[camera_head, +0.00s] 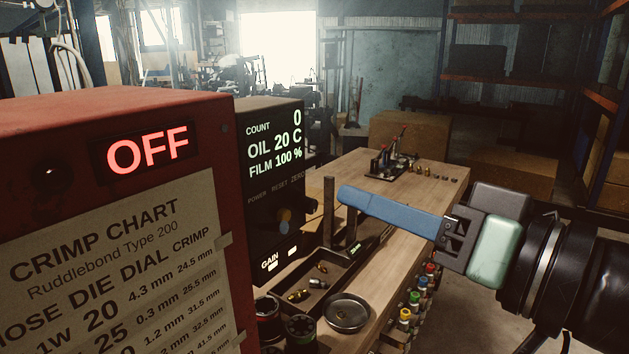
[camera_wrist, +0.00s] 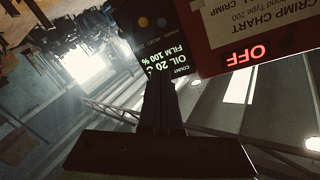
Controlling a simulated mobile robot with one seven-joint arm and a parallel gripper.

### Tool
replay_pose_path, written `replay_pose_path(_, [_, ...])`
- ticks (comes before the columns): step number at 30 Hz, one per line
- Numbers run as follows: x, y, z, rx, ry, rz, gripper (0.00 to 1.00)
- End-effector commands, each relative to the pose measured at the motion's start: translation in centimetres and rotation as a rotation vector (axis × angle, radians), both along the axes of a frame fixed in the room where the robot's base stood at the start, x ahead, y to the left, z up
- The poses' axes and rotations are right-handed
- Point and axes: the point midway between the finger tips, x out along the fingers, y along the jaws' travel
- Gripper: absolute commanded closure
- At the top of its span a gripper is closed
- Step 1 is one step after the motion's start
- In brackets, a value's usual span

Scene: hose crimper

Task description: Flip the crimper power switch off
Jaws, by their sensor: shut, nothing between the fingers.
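The black crimper control panel (camera_head: 270,180) stands left of centre in the head view, with a lit display of count 0, oil 20 C and film 100 %. Under the display are small labels POWER, RESET and ZERO; I cannot make out the power switch clearly. A red cabinet (camera_head: 60,105) with a lit red OFF sign (camera_head: 148,151) stands at the left. My gripper (camera_head: 343,193) is shut and empty, its blue fingers pointing left towards the panel, with a visible gap between. In the wrist view the panel (camera_wrist: 165,65) appears upside down beyond the dark fingers (camera_wrist: 157,85).
A wooden bench (camera_head: 435,175) runs behind my gripper, with a dark tray (camera_head: 330,292) of small fittings and a round metal dish (camera_head: 347,313). A dark tool stand (camera_head: 385,165) is farther back. Shelves line the right wall.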

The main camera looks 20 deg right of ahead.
Motion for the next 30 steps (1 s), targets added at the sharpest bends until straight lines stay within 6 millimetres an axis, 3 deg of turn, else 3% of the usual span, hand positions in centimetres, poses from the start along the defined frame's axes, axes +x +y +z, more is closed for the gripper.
replay_pose_path(6, [-0.9,-0.5,-0.2,0.016,0.03,0.021,1.0])
replay_pose_path(17, [-0.5,-0.3,-0.2,0.015,0.03,0.021,1.0])
replay_pose_path(23, [2.1,0.9,0.0,0.017,0.031,0.024,1.0])
replay_pose_path(30, [6.9,2.9,-0.1,0.017,0.032,0.023,1.0])
